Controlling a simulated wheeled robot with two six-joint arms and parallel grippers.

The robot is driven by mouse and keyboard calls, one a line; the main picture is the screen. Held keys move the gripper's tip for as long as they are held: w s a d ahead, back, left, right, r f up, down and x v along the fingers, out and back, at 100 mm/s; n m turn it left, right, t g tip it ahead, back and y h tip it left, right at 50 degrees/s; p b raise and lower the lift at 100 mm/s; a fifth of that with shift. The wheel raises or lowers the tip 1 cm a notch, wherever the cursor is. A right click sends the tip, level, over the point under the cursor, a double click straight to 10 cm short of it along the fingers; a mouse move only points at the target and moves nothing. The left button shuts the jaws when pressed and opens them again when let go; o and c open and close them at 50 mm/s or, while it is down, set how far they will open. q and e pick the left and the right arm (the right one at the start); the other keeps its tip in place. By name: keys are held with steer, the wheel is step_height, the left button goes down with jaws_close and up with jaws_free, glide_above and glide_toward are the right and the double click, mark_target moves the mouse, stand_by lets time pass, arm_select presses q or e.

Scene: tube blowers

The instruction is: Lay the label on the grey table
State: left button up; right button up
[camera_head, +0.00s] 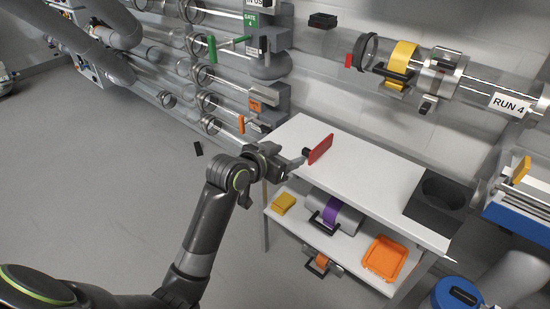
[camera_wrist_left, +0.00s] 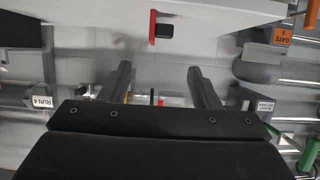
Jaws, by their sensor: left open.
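A red plate with a black grip block (camera_head: 320,149) stands on edge, tilted, at the light grey table's top (camera_head: 365,172), near its left end; I cannot tell for sure that it is the label. In the left wrist view the red plate (camera_wrist_left: 153,27) shows edge-on at the top, with its black block beside it. My left gripper (camera_head: 290,165) is just left of the plate, near the table's left edge. In the left wrist view its fingers (camera_wrist_left: 160,72) are apart with nothing held between them. My right gripper is not in view.
A dark holder with a round hole (camera_head: 436,197) stands at the table's right end. The shelf below bears a yellow block (camera_head: 284,203), a cylinder with a purple band (camera_head: 333,214) and an orange tray (camera_head: 384,258). Clear tubes run behind. The tabletop's middle is free.

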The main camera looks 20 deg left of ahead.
arm_select(q)
steer(key=shift+s+a, duration=0.1)
steer(key=shift+s, duration=0.1)
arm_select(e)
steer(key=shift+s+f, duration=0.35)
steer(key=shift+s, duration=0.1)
arm_select(q)
steer(key=s+a+f+n+g+y, duration=0.1)
steer(key=s+a+f+n+g, duration=0.1)
steer(key=s+f, duration=0.65)
steer(key=s+a+f+n+g+y, duration=0.1)
steer(key=s+a+f+g, duration=0.2)
steer(key=s+f, duration=0.6)
steer(key=s+a+f+n+g+y, duration=0.1)
steer(key=s+f, duration=0.4)
steer(key=s, duration=0.5)
steer(key=s+a+f+n+g, duration=0.1)
steer(key=s+f+g, duration=0.3)
steer(key=s, duration=0.7)
steer(key=shift+a+f+n+y, duration=0.3)
steer(key=shift+a+f+y, duration=0.1)
steer(key=shift+f, duration=0.1)
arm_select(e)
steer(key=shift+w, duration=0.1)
